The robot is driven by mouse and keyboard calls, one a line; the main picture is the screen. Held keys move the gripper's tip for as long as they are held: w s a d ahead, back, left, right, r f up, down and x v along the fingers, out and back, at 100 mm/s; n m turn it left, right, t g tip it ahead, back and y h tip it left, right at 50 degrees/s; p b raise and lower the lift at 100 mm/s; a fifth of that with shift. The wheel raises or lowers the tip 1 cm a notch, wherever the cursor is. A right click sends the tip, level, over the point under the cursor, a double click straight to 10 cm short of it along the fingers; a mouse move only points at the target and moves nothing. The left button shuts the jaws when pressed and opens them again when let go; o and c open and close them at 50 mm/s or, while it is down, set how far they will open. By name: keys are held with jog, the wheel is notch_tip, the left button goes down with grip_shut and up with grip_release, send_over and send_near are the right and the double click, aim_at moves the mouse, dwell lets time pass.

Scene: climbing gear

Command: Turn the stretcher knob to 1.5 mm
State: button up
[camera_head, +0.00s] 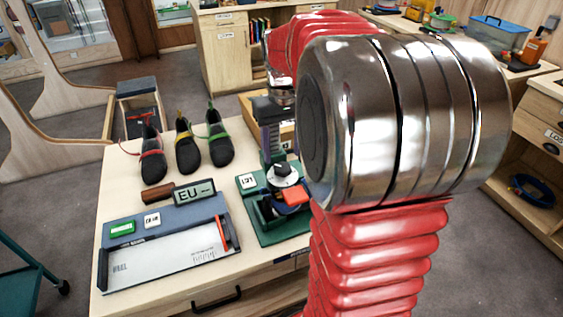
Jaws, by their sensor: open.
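The green stretcher (262,228) stands near the right edge of the wooden workbench, partly hidden by my arm. On it are a white round dial (288,178) with a small dark knob (282,169) on top, and an orange-red piece (295,196). The dial's marks and setting are too small to read. My gripper (273,143) points down just behind or above the knob, beside my arm's big silver joint. It is open, small and partly hidden. I cannot tell whether it touches the knob.
Left of the stretcher lies a foot-measuring board (165,262) with an EU display (194,192). Several dark climbing shoes (187,150) stand behind it, near a brown block (157,193). A small white label (247,181) sits beside the stretcher. Cabinets and another bench stand further back.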

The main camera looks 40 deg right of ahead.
aim_at(282, 167)
jog(key=shift+f, duration=2.35)
jog(key=shift+c, duration=0.5)
jog(key=shift+a, duration=0.1)
jog(key=c, duration=0.9)
